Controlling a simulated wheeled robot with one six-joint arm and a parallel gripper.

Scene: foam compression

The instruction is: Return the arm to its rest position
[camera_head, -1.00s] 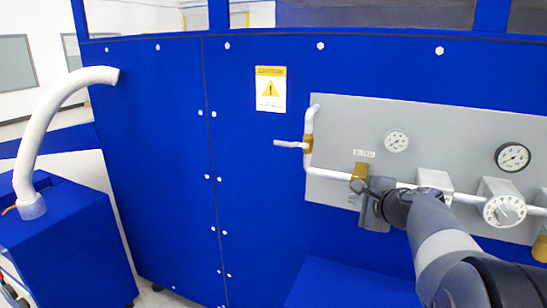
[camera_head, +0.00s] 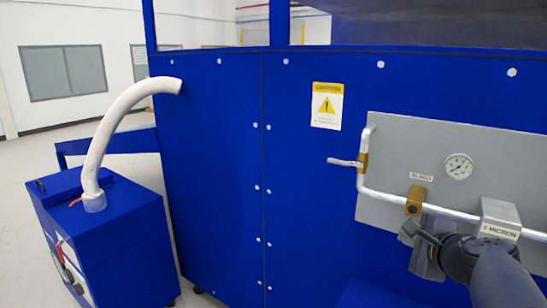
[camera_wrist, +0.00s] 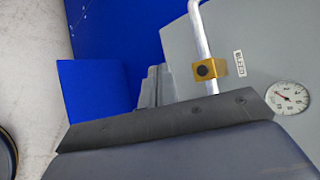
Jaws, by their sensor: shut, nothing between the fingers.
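My arm comes in from the lower right of the head view. My gripper (camera_head: 420,248) is shut and empty, in front of the lower part of the grey panel (camera_head: 400,145), just below a brass fitting on the pipe. Its fingers partly overlap in the head view. In the wrist view the gripper (camera_wrist: 154,86) shows beyond the dark wrist edge, with the grey panel (camera_wrist: 235,50) to its right. I cannot tell its exact distance from the panel.
A blue cabinet (camera_head: 215,180) with a warning sign (camera_head: 327,105) stands behind. A blue cart (camera_head: 105,240) with a white hose (camera_head: 105,130) stands left.

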